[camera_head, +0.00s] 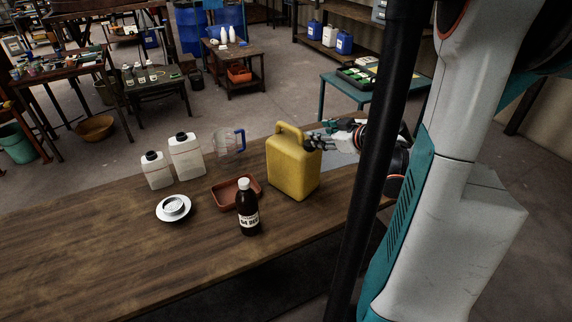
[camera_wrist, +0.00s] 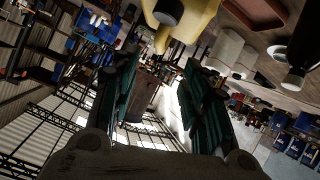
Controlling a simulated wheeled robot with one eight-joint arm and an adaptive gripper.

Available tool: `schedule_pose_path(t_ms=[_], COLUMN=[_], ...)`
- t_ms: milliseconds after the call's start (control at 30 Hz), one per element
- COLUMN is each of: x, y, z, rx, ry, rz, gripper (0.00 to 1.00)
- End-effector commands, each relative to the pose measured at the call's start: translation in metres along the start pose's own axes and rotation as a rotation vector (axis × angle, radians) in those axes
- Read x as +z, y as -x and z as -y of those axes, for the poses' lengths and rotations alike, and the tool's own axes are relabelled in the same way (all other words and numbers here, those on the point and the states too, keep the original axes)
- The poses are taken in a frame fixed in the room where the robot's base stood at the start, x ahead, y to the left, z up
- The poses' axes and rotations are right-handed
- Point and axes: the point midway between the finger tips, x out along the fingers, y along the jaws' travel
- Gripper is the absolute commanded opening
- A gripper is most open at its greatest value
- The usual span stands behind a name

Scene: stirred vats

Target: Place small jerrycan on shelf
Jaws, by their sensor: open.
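A yellow jerrycan (camera_head: 292,170) with a top handle stands upright on the wooden table, near its right end. My gripper (camera_head: 322,139) is open and empty at the jerrycan's upper right side; I cannot tell whether it touches. In the wrist view, the gripper's fingers (camera_wrist: 160,105) are spread, with nothing between them. The yellow jerrycan (camera_wrist: 186,35) shows there at the top, beyond the fingertips, with its dark cap. A low wooden shelf (camera_head: 366,57) at the back holds blue jerrycans (camera_head: 344,43) and a white one (camera_head: 330,36).
On the table (camera_head: 110,240) stand two white canisters (camera_head: 187,158), a clear jug (camera_head: 228,147) with a blue handle, a red-brown tray (camera_head: 224,203), a dark bottle (camera_head: 248,215) and a white round dish (camera_head: 174,208). A teal-legged table (camera_head: 336,78) stands behind my gripper. Open floor lies beyond.

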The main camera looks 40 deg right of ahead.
Motion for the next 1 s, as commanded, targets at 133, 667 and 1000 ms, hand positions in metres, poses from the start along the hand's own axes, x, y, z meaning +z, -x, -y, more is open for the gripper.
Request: schedule_pose_path(t_ms=[133,667,1000], x=[0.001,-0.001,-0.005], y=[-0.025,-0.086,-0.129], z=[0.002,0.000,0.003], rx=[-0.004,0.001,-0.001], ry=[0.001,0.001,0.001], rz=[-0.002,-0.001,-0.001], gripper=[0.42,0.42,0.42])
